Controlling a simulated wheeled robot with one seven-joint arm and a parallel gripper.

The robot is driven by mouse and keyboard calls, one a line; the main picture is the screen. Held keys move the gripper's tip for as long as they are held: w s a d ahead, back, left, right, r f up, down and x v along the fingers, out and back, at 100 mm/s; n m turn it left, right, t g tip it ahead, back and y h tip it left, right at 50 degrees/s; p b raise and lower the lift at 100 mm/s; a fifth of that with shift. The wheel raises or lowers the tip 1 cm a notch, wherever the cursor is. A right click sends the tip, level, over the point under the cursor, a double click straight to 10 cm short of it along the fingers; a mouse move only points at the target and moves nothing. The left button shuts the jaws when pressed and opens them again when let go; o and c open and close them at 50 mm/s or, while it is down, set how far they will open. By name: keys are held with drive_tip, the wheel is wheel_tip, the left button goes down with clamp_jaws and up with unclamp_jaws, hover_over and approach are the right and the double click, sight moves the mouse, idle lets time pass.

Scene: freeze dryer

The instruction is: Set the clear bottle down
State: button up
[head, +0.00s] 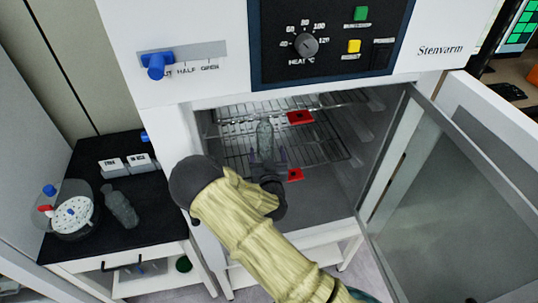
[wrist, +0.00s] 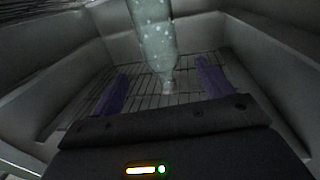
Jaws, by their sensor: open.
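A clear bottle (head: 265,140) with pale specks is inside the open chamber, at the wire rack. It also shows in the wrist view (wrist: 153,40), its narrow end towards my gripper. My gripper (head: 267,158) reaches into the chamber, and its two purple fingers are spread apart in the wrist view (wrist: 164,86). The bottle shows in the gap between the fingers or just beyond them, with space on both sides. I cannot tell whether the bottle's lower end rests on the rack (head: 232,135).
The glass door (head: 450,190) stands open at the right. Red pieces (head: 300,118) are at the rack. On the black side table (head: 150,225) at the left are another greyish bottle (head: 120,208), a round device (head: 73,215) and white boxes (head: 112,167).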

drive_tip(key=s+d+m+g+h, duration=0.35)
drive_tip(key=d+g, duration=0.35)
drive_tip(key=d, duration=0.4)
drive_tip(key=s+d+r+g, duration=0.2)
drive_tip(key=s+r, duration=0.1)
drive_tip(key=s, duration=0.4)
drive_tip(key=s+d+r+n+g+y, duration=0.1)
drive_tip(key=s+d+r+g, duration=0.2)
drive_tip(key=s, duration=0.5)
drive_tip(key=s+d+r+n+g, duration=0.1)
drive_tip(key=s+d+r+g, duration=0.1)
drive_tip(key=s+r, duration=0.3)
drive_tip(key=s+g, duration=0.1)
drive_tip(key=s, duration=0.2)
drive_tip(key=shift+s+d, duration=0.25)
